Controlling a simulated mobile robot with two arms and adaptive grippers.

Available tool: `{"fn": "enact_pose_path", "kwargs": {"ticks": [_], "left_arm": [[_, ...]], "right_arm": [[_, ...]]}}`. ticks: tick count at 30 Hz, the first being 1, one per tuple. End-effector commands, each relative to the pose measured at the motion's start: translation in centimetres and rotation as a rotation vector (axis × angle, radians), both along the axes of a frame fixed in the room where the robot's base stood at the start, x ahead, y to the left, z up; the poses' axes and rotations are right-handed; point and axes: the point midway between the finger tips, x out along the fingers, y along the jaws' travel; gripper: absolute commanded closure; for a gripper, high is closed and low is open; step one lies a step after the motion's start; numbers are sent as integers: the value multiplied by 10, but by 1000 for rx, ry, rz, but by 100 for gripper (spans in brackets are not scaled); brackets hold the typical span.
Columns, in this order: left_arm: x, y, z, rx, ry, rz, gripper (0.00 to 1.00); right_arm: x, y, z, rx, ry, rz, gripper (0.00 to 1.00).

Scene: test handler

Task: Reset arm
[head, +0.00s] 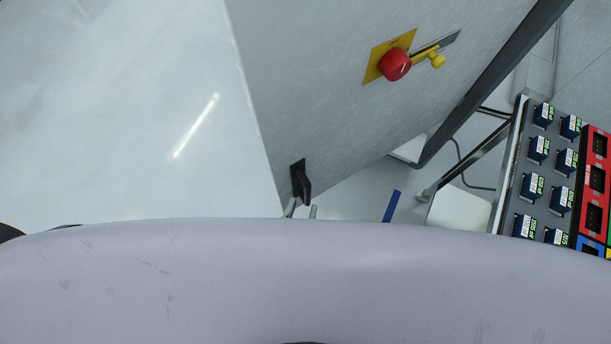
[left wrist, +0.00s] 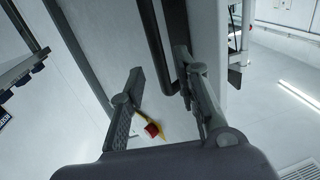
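My left gripper (head: 302,211) shows only its two grey fingertips in the head view, just above the edge of my pale body. The fingertips are apart, close to a small black handle (head: 301,183) on the grey machine panel (head: 310,80). In the left wrist view the gripper (left wrist: 160,62) is open, with a clear gap between its fingers. A dark bar (left wrist: 154,40) runs down behind that gap, near the right finger; I cannot tell whether they touch. My right gripper is not in view.
A red button (head: 394,64) on a yellow plate sits on the panel; it also shows in the left wrist view (left wrist: 152,130). A rack of several dark blue boxes (head: 539,149) and coloured bins (head: 597,178) stand at right. Open floor (left wrist: 265,75) shows at right in the wrist view.

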Motion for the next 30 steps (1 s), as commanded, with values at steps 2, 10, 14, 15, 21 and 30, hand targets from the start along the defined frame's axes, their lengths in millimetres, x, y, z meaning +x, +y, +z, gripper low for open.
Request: {"fn": "enact_pose_path", "kwargs": {"ticks": [2, 10, 14, 15, 21, 30], "left_arm": [[-11, 2, -1, 0, 2, -1, 70], [-22, 5, 0, 0, -1, 0, 70], [-21, 5, 0, 0, -1, 0, 70], [-21, 5, 0, 0, -1, 0, 70], [-21, 5, 0, 0, -1, 0, 70], [-23, 6, -58, 46, 138, -62, 70]], "right_arm": [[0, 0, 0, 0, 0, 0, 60], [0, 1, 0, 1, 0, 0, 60], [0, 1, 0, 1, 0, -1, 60], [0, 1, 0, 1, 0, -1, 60], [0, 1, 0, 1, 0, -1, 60], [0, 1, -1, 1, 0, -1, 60]]}}
